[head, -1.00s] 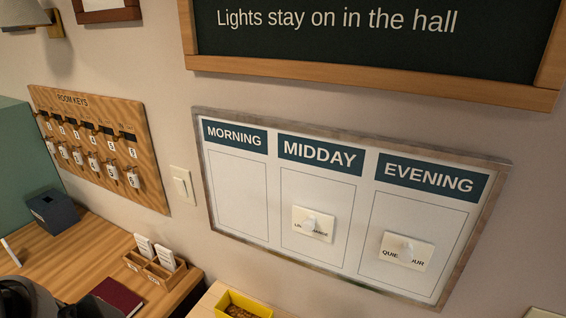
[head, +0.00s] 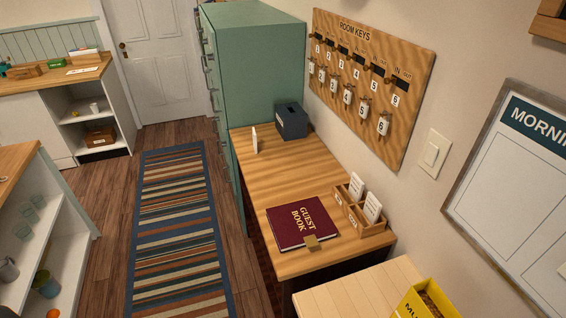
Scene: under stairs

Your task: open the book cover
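A dark red book (head: 301,222) lettered "GUEST BOOK" lies flat and closed on the wooden desk (head: 290,170), near the desk's front end. Neither of my grippers shows in the head view now.
A wooden card holder (head: 364,212) with white cards stands right of the book. A dark blue box (head: 291,121) and a small white card (head: 254,140) stand at the desk's far end. A yellow box (head: 424,302) sits on a lower pale surface. A striped rug (head: 178,235) lies left.

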